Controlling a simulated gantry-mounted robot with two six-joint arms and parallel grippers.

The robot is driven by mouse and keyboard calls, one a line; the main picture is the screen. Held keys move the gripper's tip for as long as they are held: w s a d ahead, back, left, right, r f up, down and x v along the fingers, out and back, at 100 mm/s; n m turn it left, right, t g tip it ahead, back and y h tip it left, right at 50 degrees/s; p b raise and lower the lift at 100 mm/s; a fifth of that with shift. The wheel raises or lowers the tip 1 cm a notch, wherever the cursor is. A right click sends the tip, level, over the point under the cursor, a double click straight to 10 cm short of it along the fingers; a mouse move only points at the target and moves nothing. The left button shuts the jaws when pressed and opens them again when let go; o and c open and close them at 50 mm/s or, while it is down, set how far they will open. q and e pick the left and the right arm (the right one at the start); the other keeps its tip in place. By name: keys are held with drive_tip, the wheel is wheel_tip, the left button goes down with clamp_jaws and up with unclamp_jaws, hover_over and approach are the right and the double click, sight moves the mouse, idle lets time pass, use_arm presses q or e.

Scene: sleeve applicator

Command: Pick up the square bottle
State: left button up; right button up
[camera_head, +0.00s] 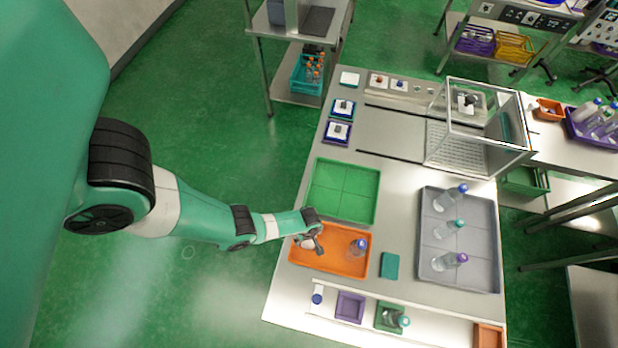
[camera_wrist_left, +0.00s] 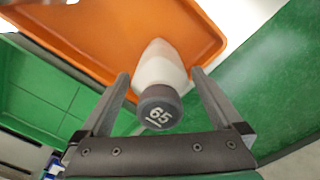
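A white bottle (camera_wrist_left: 160,66) with a dark grey cap marked "65" is in the left wrist view, at the orange tray (camera_wrist_left: 90,42). My left gripper (camera_wrist_left: 161,74) is open, with a finger on each side of this bottle and gaps between. In the head view my left gripper (camera_head: 317,243) is over the left part of the orange tray (camera_head: 330,264) and partly hides the white bottle (camera_head: 305,243). A clear bottle with a blue cap (camera_head: 358,248) stands at the tray's right end. I cannot tell from the shapes which bottle is square. My right gripper is not in view.
A green tray (camera_head: 343,190) lies behind the orange one. A grey tray (camera_head: 459,282) with three capped bottles is at right. A teal block (camera_head: 390,265) lies between. A front ledge holds small purple (camera_head: 350,307) and green trays. A clear-walled frame (camera_head: 478,125) stands at the back.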

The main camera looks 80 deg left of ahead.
use_arm(q)
drive_tip(key=c, duration=1.5)
drive_tip(key=shift+r, duration=0.1)
